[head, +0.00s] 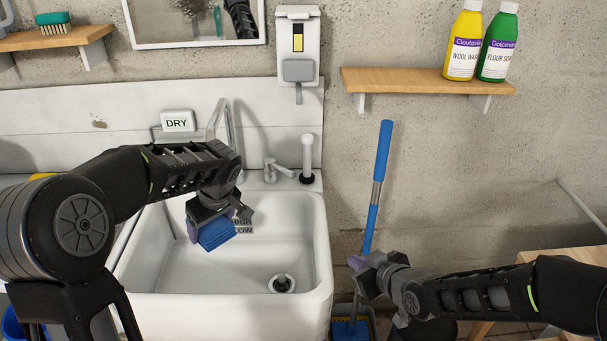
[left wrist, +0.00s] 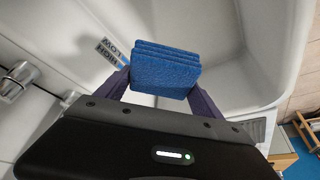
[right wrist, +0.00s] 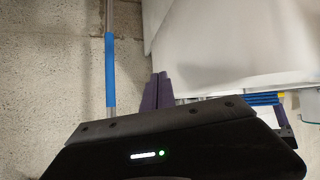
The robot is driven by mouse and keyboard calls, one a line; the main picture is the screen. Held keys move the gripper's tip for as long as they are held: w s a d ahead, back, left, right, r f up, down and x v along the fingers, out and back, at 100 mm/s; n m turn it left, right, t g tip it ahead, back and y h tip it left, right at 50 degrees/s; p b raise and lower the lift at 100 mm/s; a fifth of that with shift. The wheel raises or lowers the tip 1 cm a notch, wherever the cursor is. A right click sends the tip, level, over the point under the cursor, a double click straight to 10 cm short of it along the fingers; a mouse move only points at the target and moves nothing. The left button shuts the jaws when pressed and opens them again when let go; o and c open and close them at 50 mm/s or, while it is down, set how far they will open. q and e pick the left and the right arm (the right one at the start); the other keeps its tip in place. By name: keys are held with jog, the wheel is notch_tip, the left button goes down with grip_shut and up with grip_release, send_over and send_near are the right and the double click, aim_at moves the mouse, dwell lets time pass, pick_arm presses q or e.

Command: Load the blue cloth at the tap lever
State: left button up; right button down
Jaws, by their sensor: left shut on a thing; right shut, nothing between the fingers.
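The blue cloth (head: 216,233) is a folded, layered blue pad. My left gripper (head: 212,216) is shut on it and holds it above the white sink basin. In the left wrist view the cloth (left wrist: 166,70) sits between the two purple fingers. The tap lever (head: 279,168) is at the back ledge of the sink, to the right of the cloth and apart from it. A chrome fitting also shows at the left of the left wrist view (left wrist: 17,82). My right gripper (head: 358,263) is shut and empty, in front of the wall right of the sink.
The white sink (head: 322,262) has HIGH and LOW labels inside and a drain (head: 282,284). A DRY sign (head: 178,121) stands behind it. A blue-handled pole (head: 384,150) leans near my right gripper. A wall dispenser (head: 298,45) and bottle shelf (head: 420,81) hang above.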

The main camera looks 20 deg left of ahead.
jog(key=w+a+r+n+t+y, duration=0.1)
jog(key=a+r, duration=0.2)
jog(key=r, duration=0.2)
jog(key=w+a+r+n+y, duration=0.1)
jog(key=a+r+n, duration=0.1)
jog(key=r, duration=0.3)
jog(key=s+a+f+m+g+y, duration=0.1)
jog(key=s+a+m+g, duration=0.25)
jog(key=a+m, duration=0.2)
jog(key=s+a+f+m+g+y, duration=0.1)
jog(key=s+a+m+g, duration=0.1)
jog(key=s+a+m, duration=0.3)
jog(key=w+d+m+t+y, duration=0.1)
jog(key=w+d+m+y, duration=0.2)
jog(key=w, duration=0.8)
jog(key=w+d+m+y, duration=0.3)
jog(key=w+m, duration=0.1)
jog(key=w, duration=0.6)
jog(key=shift+w+d+t, duration=0.2)
jog(key=shift+w+t, duration=0.15)
jog(key=shift+w, duration=0.05)
jog(key=shift+a, duration=0.15)
send_near(281, 170)
jog(key=w+a, duration=0.3)
jog(key=shift+w+a, duration=0.15)
jog(key=shift+w, duration=0.15)
